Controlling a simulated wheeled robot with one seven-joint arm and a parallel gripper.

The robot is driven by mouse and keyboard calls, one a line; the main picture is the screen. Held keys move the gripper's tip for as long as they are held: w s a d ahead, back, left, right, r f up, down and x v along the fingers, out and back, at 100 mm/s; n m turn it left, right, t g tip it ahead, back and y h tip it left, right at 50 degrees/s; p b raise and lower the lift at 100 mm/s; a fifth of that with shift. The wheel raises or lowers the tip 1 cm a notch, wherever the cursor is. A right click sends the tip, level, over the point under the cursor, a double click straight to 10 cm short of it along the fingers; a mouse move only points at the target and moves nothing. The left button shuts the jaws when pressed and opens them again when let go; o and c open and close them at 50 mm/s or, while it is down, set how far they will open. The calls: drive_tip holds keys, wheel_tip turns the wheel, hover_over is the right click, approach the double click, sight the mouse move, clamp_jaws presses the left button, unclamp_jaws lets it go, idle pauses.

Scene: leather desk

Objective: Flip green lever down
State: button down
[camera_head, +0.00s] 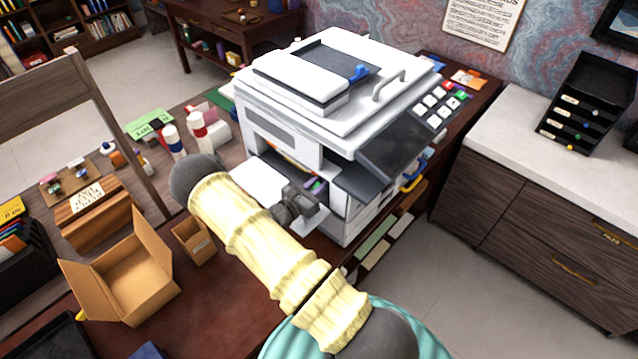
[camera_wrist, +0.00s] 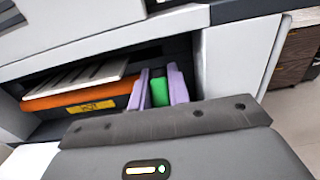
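The green lever (camera_wrist: 159,92) is inside the open front bay of the white printer (camera_head: 272,129). In the wrist view it stands between the two purple fingers of my gripper (camera_wrist: 159,85). The fingers are apart, with the green filling most of the gap; I cannot tell whether they press on it. In the head view, my gripper (camera_head: 316,187) reaches into the bay from the front, and only a speck of green shows near the fingertips. The lever's base is hidden.
An orange part with a yellow label (camera_wrist: 92,106) lies left of the fingers inside the bay. The printer's dark control panel (camera_head: 398,140) overhangs close to my gripper. An open cardboard box (camera_head: 128,277) and a small brown box (camera_head: 195,243) stand on the desk to the left.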

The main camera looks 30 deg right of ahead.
drive_tip(key=shift+a+f+b, duration=0.15)
drive_tip(key=shift+f+b, duration=0.15)
drive_tip(key=shift+b, duration=0.5)
drive_tip(key=shift+a+h+b, duration=0.15)
drive_tip(key=shift+h+b, duration=0.4)
drive_tip(key=shift+h, duration=0.05)
drive_tip(key=shift+r, duration=0.1)
drive_tip(key=c, duration=1.3)
unclamp_jaws()
drive_tip(key=shift+s, duration=0.1)
drive_tip(key=shift+a, duration=0.15)
